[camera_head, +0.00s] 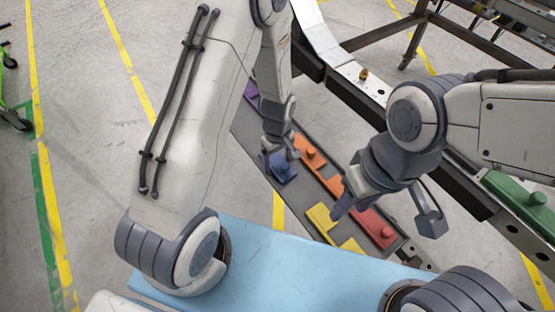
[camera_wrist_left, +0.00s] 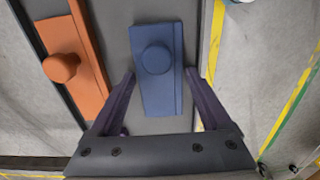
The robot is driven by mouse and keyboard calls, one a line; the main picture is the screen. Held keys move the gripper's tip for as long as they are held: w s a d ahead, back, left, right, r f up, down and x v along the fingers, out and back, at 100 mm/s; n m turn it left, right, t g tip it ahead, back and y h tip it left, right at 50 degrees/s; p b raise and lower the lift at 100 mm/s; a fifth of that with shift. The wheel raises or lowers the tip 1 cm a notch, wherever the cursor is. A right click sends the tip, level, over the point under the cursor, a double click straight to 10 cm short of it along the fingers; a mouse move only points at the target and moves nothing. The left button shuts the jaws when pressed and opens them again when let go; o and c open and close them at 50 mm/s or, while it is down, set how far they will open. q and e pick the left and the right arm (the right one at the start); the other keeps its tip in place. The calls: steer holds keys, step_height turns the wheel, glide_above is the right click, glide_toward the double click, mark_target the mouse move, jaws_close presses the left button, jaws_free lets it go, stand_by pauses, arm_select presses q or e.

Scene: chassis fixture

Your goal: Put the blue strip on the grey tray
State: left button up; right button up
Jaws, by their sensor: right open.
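The blue strip (camera_head: 284,172) has a round knob and lies on the long dark grey tray (camera_head: 297,194), partly hidden by my left gripper. My left gripper (camera_head: 276,158) is above it with its jaws open. In the left wrist view the blue strip (camera_wrist_left: 156,62) is between the spread fingers (camera_wrist_left: 162,74), close to the left fingertip; I cannot tell whether they touch. My right gripper (camera_head: 385,220) is open and empty, above the near end of the tray by the red strip.
Orange (camera_head: 312,155), red (camera_head: 376,228), yellow (camera_head: 321,217) and purple (camera_head: 251,92) strips lie on the same tray. A green strip (camera_head: 522,200) is at the right on a dark frame rail. A light blue surface (camera_head: 290,262) lies in front.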

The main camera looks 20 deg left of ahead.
mark_target(278, 164)
arm_select(q)
step_height(278, 164, up, 12)
steer(key=p, duration=0.3)
steer(key=s+d+r+m, duration=0.4)
steer(key=s+r+m, duration=0.3)
steer(key=s+m, duration=0.2)
steer(key=s+d+r+m+h, duration=0.1)
steer(key=s+d+r+m, duration=0.4)
steer(key=s, duration=0.6)
step_height(278, 164, up, 3)
steer(key=m, duration=0.3)
steer(key=shift+d+m, duration=0.15)
steer(key=shift+m, duration=0.25)
